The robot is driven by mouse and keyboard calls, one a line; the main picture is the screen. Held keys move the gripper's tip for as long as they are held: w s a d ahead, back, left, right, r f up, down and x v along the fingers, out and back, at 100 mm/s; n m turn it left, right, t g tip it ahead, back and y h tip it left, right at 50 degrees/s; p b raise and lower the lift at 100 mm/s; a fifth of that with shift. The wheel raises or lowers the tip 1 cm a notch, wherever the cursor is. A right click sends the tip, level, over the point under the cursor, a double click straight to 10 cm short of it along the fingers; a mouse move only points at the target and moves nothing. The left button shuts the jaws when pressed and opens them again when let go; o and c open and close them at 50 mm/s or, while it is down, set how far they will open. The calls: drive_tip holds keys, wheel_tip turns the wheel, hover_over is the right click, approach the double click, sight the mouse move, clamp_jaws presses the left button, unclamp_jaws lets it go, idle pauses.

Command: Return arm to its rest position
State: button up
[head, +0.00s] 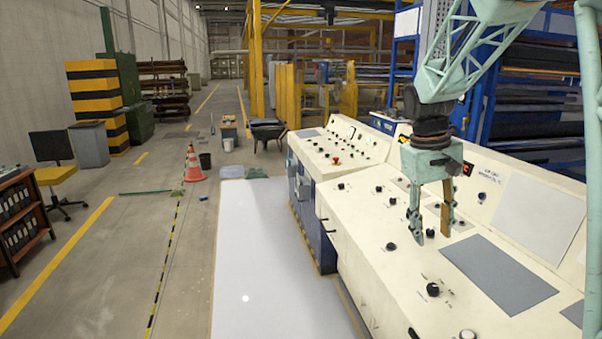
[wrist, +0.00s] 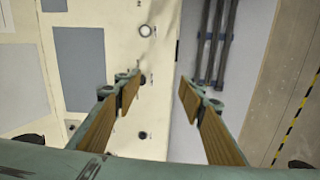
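My gripper (head: 432,222) hangs from my pale green arm (head: 455,70) above the cream control console (head: 375,222) in the head view. Its two fingers point down and stand apart with nothing between them. In the wrist view, the gripper (wrist: 152,95) shows two wood-coloured finger pads with a clear gap. Below that gap are the console's edge with black knobs and the pale floor beside it. The fingertips look clear of the console, though the exact height is hard to tell.
Knobs and grey panels (head: 498,273) cover the console's sloped top. A blue rack (head: 540,90) stands behind it. The pale floor strip (head: 265,270) left of the console is clear.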

drive_tip(key=s+a+r+t, duration=0.1)
drive_tip(key=s+a+r, duration=0.25)
drive_tip(key=s, duration=0.65)
drive_tip(key=s+a+r+m+t+y, duration=0.1)
drive_tip(key=s+a+r, duration=0.25)
drive_tip(key=s, duration=0.65)
drive_tip(key=s+a+r+t, duration=0.1)
drive_tip(key=s+a+r, duration=0.25)
drive_tip(key=s, duration=0.65)
drive_tip(key=s+a+f+y, duration=0.1)
drive_tip(key=s+a, duration=0.1)
drive_tip(key=s, duration=1)
drive_tip(key=shift+s+a+f+m+t, duration=0.2)
drive_tip(key=shift+f+m+t, duration=0.1)
drive_tip(key=shift+f+t, duration=0.1)
drive_tip(key=shift+w, duration=0.1)
drive_tip(key=shift+c, duration=0.7)
